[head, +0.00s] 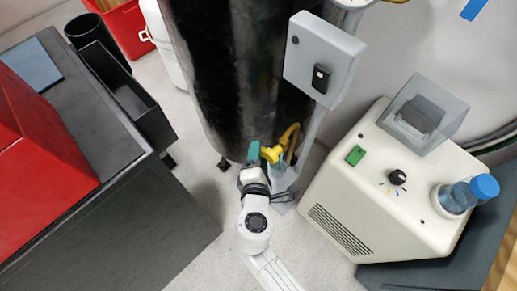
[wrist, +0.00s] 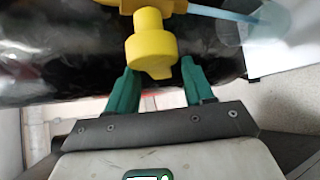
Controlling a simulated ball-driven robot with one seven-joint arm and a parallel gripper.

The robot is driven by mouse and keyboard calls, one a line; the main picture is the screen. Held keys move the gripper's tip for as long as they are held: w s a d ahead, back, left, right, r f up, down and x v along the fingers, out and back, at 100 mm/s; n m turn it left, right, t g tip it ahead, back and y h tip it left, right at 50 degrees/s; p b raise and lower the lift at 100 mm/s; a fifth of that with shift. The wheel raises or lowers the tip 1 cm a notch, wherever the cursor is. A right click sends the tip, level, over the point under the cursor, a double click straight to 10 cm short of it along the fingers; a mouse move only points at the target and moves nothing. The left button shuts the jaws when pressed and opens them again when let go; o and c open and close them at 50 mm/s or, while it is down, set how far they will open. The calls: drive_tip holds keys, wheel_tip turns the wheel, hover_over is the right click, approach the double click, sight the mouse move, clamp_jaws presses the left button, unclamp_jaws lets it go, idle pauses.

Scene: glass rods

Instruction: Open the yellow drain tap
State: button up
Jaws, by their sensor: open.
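The yellow drain tap (head: 275,153) sticks out low on the front of a black cylindrical tank (head: 222,75). In the wrist view the tap's round yellow knob (wrist: 151,50) hangs between the tips of my gripper (wrist: 157,83). My gripper also shows in the head view (head: 254,155), at the left of the tap. Its green fingers are apart, one on each side of the knob, with a gap visible to the right finger. Whether the left finger touches the knob I cannot tell.
A grey switch box (head: 322,60) is mounted at the tank's upper right. A cream machine (head: 385,185) with a blue-capped bottle (head: 484,187) stands at right. A dark cabinet (head: 120,225) stands at left. Pale floor (head: 200,190) lies between them.

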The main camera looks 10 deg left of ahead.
drive_tip(key=shift+x, duration=1.55)
clamp_jaws()
